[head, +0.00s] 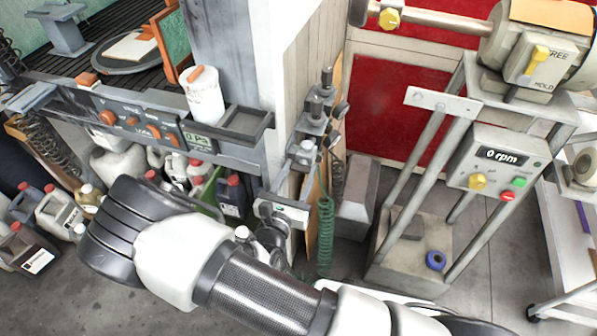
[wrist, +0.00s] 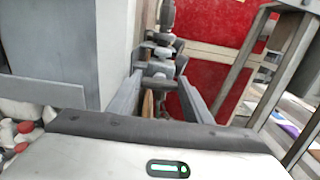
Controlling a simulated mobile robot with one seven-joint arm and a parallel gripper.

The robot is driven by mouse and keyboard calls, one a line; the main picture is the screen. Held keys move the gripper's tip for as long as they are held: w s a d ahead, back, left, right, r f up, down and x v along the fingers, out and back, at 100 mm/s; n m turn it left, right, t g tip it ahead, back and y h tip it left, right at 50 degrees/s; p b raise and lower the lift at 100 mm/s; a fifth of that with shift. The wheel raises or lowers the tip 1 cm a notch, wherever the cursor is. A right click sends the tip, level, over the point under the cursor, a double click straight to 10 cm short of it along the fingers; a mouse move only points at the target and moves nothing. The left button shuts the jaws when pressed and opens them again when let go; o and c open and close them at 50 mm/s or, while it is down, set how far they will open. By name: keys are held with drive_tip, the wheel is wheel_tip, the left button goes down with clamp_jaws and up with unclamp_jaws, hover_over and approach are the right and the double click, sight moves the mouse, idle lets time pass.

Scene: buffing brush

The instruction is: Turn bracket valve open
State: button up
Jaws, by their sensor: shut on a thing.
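The bracket valve (head: 318,112) is a grey metal fitting with knobs, mounted on the edge of the wall post in the head view. In the wrist view the valve (wrist: 161,68) is straight ahead, between the two finger ends. My gripper (head: 301,156) comes up to the lower part of the fitting from below. In the wrist view my gripper (wrist: 160,78) has its fingers apart by the width of the part between them and is shut on it. The fingers hide part of the valve, and its handle's exact angle is unclear.
A green coiled hose (head: 325,235) hangs just right of my gripper. A shelf with a control panel (head: 130,122) and a white canister (head: 204,95) is on the left. A metal machine stand (head: 400,190) with an rpm box (head: 497,165) is on the right.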

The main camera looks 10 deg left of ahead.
drive_tip(key=shift+n, duration=0.4)
drive_tip(key=n+p, duration=0.1)
drive_tip(key=n, duration=0.2)
drive_tip(key=shift+a+p, duration=0.1)
drive_tip(key=shift+p, duration=0.3)
drive_tip(key=n+p, duration=0.1)
drive_tip(key=n, duration=0.4)
drive_tip(key=shift+p, duration=0.3)
drive_tip(key=n, duration=0.4)
drive_tip(key=shift+a+f+n+p, duration=0.1)
drive_tip(key=shift+f+n+p, duration=0.1)
drive_tip(key=shift+n+p, duration=0.2)
drive_tip(key=n, duration=0.4)
drive_tip(key=shift+f, duration=0.15)
drive_tip(key=shift+n, duration=0.3)
drive_tip(key=o, duration=1.1)
drive_tip(key=shift+c, duration=0.2)
